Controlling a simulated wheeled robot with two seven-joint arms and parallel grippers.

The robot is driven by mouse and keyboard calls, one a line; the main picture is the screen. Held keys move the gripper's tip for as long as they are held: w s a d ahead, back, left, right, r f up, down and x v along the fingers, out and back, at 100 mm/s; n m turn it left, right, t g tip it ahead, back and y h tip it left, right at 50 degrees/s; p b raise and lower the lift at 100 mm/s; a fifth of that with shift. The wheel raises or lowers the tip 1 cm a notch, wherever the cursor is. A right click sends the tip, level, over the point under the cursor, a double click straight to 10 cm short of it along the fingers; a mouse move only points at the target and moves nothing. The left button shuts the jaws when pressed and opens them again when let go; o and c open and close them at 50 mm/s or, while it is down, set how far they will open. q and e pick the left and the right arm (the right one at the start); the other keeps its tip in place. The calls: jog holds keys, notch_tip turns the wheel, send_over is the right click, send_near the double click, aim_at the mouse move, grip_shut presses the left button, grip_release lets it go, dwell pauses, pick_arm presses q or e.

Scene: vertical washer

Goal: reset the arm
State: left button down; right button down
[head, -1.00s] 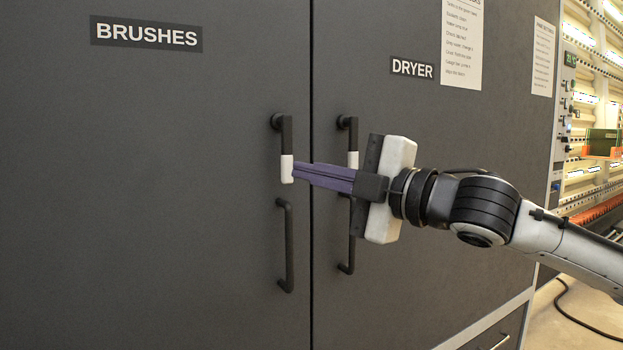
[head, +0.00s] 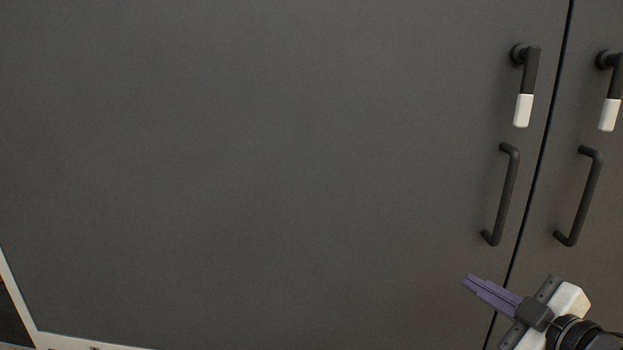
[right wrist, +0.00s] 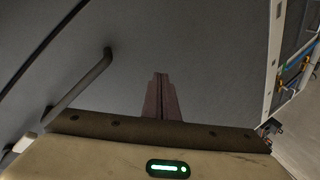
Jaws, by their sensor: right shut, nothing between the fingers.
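My right gripper (head: 466,281) is at the lower right of the head view, below the door handles and in front of the dark cabinet doors. Its purple fingers are closed together with nothing between them. They also show in the right wrist view (right wrist: 160,78), pointing toward a grey door surface. The gripper appears apart from the handles. My left gripper is in none of these views.
The left door (head: 250,180) has a white-tipped latch handle (head: 523,110) above a dark bar handle (head: 508,195). The right door has a matching latch handle (head: 608,114) and bar handle (head: 586,197). A bar handle (right wrist: 85,80) shows in the right wrist view.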

jog(key=s+a+f+m+g, duration=0.15)
jog(key=s+f, duration=0.25)
jog(key=f, duration=0.4)
jog(key=s+a+f+m+g, duration=0.1)
jog(key=s+a+f+m, duration=0.15)
jog(key=f, duration=0.55)
jog(key=s+a+f+m+g, duration=0.1)
jog(key=s+a+f+m, duration=0.1)
jog(key=s+f, duration=0.45)
jog(key=s+a+f+m+g, duration=0.1)
jog(key=s+a+f+m, duration=0.1)
jog(key=s+f, duration=0.4)
jog(key=s+a+f+m+g+h, duration=0.1)
jog(key=s+a+f+g, duration=0.1)
jog(key=s+a+f, duration=0.3)
notch_tip(320, 180, down, 3)
jog(key=shift+s+f+m+h, duration=0.1)
jog(key=shift+s+m+h, duration=0.25)
jog(key=shift+s, duration=0.7)
